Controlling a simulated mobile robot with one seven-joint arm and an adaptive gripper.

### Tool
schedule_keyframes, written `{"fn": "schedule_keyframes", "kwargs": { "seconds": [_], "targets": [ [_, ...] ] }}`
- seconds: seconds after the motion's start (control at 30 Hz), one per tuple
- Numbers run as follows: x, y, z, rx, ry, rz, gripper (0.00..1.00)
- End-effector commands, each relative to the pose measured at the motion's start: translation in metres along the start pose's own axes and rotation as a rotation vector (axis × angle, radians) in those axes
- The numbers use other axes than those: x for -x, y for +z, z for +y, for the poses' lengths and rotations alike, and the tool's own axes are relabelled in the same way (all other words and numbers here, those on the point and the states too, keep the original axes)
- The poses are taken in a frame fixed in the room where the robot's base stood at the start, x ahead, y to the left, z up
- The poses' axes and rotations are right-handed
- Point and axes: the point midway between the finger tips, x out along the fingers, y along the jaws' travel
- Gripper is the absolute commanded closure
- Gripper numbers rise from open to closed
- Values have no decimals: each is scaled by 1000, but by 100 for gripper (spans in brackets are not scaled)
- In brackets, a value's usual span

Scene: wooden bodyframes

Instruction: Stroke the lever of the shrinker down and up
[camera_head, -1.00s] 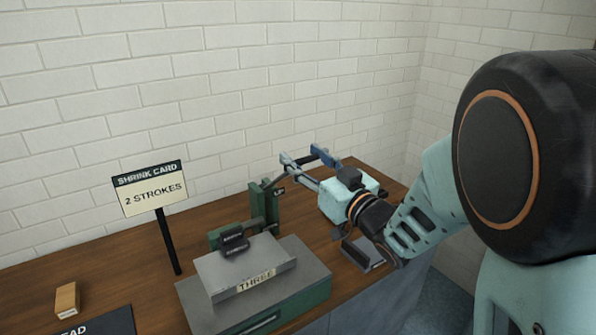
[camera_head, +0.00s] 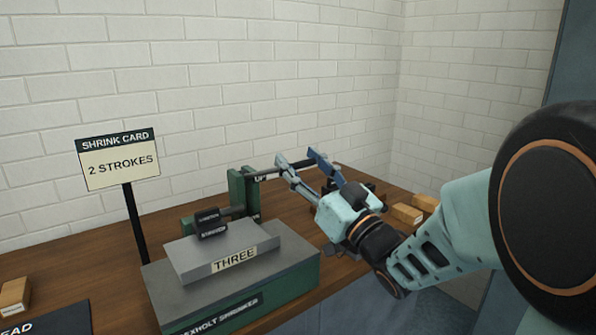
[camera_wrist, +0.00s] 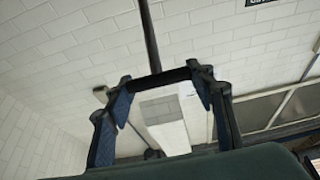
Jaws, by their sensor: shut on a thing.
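The shrinker (camera_head: 283,292) is a green and grey machine on the bench, with a grey block marked "THREE" on top. Its dark lever (camera_head: 278,171) runs right from the green post and slopes slightly upward to my gripper (camera_head: 304,160). In the wrist view the lever's rod (camera_wrist: 150,35) comes from the top to a dark crossbar between my fingertips (camera_wrist: 163,82). My gripper is shut on the lever, with its blue pads spread wide at the bar's ends. A label reading "UP" is beside the post, partly hidden.
A shrink card sign (camera_head: 118,160) reading "2 STROKES" stands at left. A small wooden block (camera_head: 14,296) and a dark plate (camera_head: 55,318) lie at the front left. Wooden blocks (camera_head: 408,213) lie right of my gripper. A white brick wall closes the back.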

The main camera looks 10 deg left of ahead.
Motion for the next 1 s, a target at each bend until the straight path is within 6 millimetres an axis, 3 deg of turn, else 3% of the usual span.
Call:
{"fn": "schedule_keyframes", "kwargs": {
  "seconds": [0.03,0.5,1.0],
  "targets": [
    [8,13,0,-1,1,-6,94],
    [40,55,0,-1,1,-11,94],
    [54,77,0,-2,2,-14,94]
  ]
}}
